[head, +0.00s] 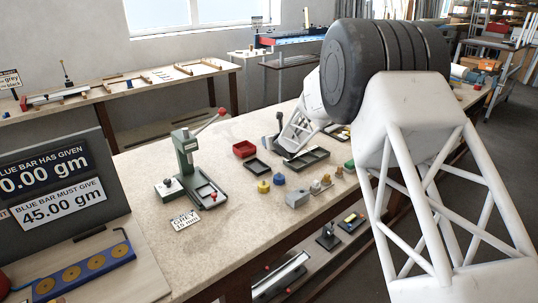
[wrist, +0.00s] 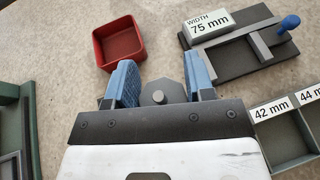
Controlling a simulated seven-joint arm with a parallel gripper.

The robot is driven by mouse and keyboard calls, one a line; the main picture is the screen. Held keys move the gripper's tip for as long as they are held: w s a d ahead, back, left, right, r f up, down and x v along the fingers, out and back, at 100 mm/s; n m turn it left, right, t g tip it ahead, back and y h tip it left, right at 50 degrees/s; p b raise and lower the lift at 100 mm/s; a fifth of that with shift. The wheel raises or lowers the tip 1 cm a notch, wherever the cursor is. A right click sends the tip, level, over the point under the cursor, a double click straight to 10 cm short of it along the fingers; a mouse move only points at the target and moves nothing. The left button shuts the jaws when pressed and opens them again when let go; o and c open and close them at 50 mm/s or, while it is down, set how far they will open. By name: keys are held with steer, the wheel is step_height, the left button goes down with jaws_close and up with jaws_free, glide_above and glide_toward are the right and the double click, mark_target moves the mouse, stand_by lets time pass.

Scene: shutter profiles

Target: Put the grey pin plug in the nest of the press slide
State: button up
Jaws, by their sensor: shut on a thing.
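In the wrist view my gripper (wrist: 162,82) has two blue fingers, set apart and shut on a dark grey, many-sided piece, the grey pin plug (wrist: 157,98). The plug's lower part is hidden by the gripper body. In the head view a green press (head: 186,150) with a red-tipped lever stands left of the middle of the bench. Its grey slide (head: 203,186) lies at its foot, with a small red knob near the front. I cannot make out the nest clearly. My gripper is over the bench to the right of the press.
A red tray (wrist: 122,45) lies beyond my fingers. A dark 75 mm gauge (wrist: 235,45) and a compartment tray (wrist: 285,137) lie to the right. In the head view several coloured plugs and a grey block (head: 297,198) stand in front. A "GREY 10 mm" card (head: 185,220) lies before the press.

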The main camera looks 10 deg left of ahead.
mark_target(271, 160)
steer(key=shift+f, duration=1.55)
steer(key=shift+f, duration=0.1)
steer(key=shift+f, duration=1.75)
steer(key=shift+f, duration=0.15)
steer(key=o, duration=0.6)
steer(key=shift+o, duration=0.2)
